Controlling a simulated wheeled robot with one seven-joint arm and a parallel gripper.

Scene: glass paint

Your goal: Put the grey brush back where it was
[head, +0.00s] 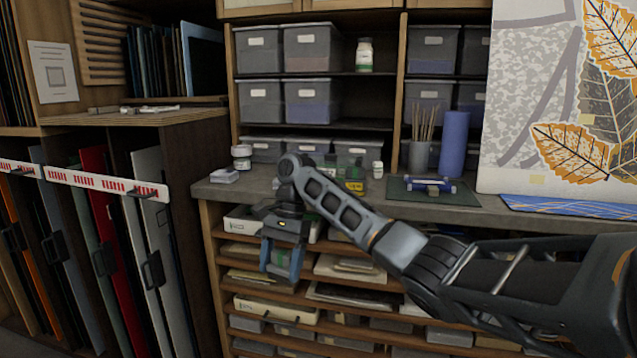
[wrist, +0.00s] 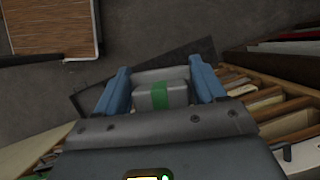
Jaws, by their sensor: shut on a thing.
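My gripper (head: 282,268) hangs pointing down in front of the open shelves, below the counter's edge. In the wrist view its two blue fingers (wrist: 162,92) are shut on a grey, block-shaped thing with a green band, which I take for the grey brush (wrist: 178,97). Only its near part shows there; the rest of its shape is hidden. A grey cup of upright thin brushes (head: 421,155) stands on the counter at the back right, apart from my gripper.
My arm crosses in front of the counter. Shelves with papers lie behind my gripper; upright panels stand left.

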